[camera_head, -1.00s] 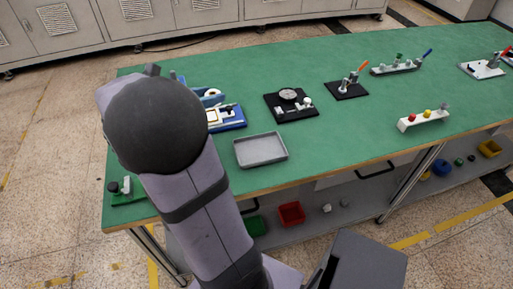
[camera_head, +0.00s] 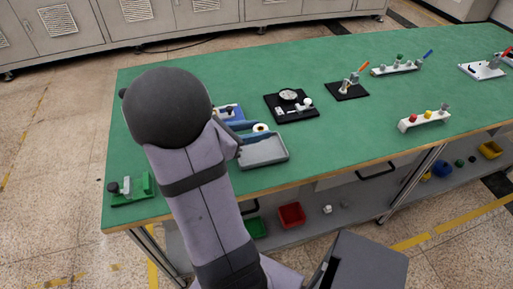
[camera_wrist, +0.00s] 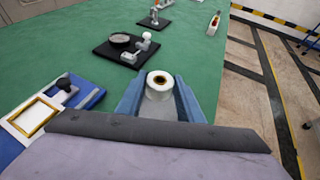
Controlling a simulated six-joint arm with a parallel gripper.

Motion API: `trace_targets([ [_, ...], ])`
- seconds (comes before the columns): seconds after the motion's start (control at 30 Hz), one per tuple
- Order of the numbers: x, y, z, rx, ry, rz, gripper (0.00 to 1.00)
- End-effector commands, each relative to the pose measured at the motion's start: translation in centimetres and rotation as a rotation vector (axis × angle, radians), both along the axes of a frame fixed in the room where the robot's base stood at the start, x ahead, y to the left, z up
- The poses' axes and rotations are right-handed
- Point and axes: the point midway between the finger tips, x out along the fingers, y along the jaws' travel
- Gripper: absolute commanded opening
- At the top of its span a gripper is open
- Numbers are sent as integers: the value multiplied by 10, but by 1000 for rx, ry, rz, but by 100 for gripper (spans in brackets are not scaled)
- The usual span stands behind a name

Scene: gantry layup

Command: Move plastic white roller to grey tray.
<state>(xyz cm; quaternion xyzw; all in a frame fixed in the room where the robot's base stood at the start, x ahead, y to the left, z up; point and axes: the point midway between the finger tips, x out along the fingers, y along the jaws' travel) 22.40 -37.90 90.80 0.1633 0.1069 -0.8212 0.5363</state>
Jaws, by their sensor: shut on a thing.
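The white roller (camera_wrist: 158,86) is a short white cylinder with a brown core. It also shows in the head view (camera_head: 261,128). My gripper (camera_head: 262,132) is shut on it, with a blue finger on each side of the roller in the wrist view (camera_wrist: 160,95). The grey tray (camera_head: 268,152) is a shallow rectangle near the table's front edge. In the head view the roller appears over the tray's back part. I cannot tell its exact height. In the wrist view the fingers and roller hide most of the tray.
A blue fixture with a gold-edged frame (camera_wrist: 38,112) stands left of the roller. A black plate with a round gauge (camera_head: 290,105) lies behind the tray. A green fixture (camera_head: 133,189) sits at the front left. The green table (camera_head: 345,140) is clear right of the tray.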

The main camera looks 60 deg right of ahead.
Motion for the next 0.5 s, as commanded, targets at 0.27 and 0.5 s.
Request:
trace_targets([
  [0.27, 0, 0, -29, 0, 1, 0, 11],
  [0.5, 0, 0, -38, 1, 3, 1, 11],
])
